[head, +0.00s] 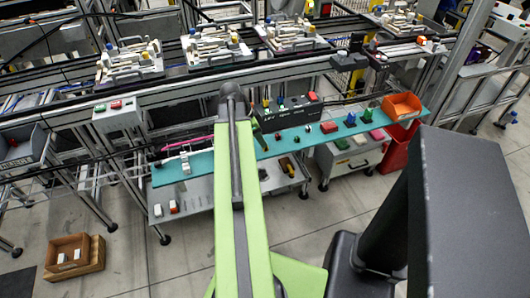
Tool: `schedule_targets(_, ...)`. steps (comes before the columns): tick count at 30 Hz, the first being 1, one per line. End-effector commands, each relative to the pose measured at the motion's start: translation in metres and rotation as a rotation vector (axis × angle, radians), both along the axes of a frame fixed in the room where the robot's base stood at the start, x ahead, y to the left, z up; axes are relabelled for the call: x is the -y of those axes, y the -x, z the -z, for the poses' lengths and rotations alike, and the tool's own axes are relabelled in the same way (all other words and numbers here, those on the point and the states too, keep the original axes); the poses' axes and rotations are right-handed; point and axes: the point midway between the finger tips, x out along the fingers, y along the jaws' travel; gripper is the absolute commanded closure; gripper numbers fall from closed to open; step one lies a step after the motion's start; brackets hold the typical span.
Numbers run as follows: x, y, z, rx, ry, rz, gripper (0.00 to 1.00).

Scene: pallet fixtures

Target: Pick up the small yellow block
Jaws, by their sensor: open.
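My green arm link rises from the bottom centre to a dark joint (231,92) in front of the teal shelf. I cannot make out my gripper; the arm beyond this joint seems hidden behind the green link. I see no yellow block held.
The teal shelf (320,138) holds small coloured parts, a black box (287,113) and an orange bin (401,106) at its right end. A red bin (397,150) stands below. A brown crate (75,258) sits on the floor at left.

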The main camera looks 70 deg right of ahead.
Motion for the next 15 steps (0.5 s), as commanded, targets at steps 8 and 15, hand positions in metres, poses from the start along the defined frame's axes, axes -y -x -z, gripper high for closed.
schedule_targets(8, 0.007, 0.013, 0.047, 0.000, 0.000, 0.002, 0.57)
schedule_targets(15, 0.008, 0.015, 0.044, 0.000, 0.000, 0.001, 0.57)
